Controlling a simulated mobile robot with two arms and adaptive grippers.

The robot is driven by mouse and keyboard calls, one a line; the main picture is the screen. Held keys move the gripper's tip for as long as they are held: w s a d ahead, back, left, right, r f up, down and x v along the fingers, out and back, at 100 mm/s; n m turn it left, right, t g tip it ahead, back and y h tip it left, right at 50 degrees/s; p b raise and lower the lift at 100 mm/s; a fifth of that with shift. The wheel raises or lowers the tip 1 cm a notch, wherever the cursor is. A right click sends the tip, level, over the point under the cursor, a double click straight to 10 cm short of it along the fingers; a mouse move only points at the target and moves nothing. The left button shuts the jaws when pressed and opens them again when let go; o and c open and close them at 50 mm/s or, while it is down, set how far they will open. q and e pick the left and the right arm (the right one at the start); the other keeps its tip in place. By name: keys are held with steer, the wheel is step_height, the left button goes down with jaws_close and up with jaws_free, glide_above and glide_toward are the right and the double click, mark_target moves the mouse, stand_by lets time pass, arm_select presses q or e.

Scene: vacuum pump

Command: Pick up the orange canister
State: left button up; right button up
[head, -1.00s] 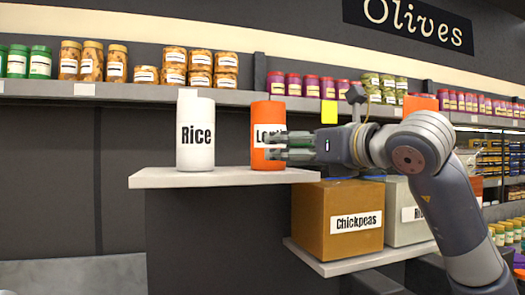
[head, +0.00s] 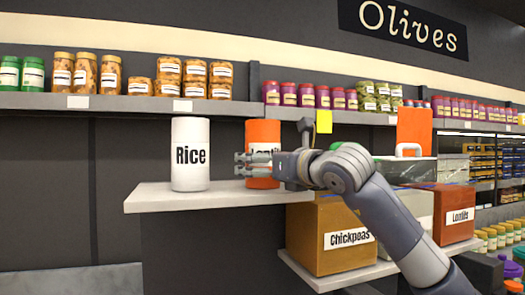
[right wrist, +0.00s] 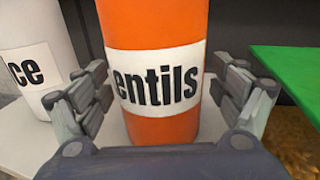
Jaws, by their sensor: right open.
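The orange canister (head: 262,135) with a white "Lentils" label stands upright on the light shelf (head: 225,195), right of a white "Rice" canister (head: 190,155). My right gripper (head: 250,165) reaches in from the right, in front of the orange canister, hiding part of its label and lower body. In the right wrist view the orange canister (right wrist: 155,30) stands between the two open fingers (right wrist: 165,95), one on each side. The left finger is also close to the Rice canister (right wrist: 35,65). My left gripper is not in view.
A brown "Chickpeas" box (head: 330,255) and a "Lentils" box (head: 455,215) stand on a lower shelf at the right. A long shelf of jars (head: 120,105) runs behind. The left end of the light shelf is clear.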

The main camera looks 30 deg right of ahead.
steer(key=shift+s, duration=0.15)
steer(key=c, duration=1.5)
steer(key=shift+r, duration=0.1)
steer(key=shift+c, duration=0.9)
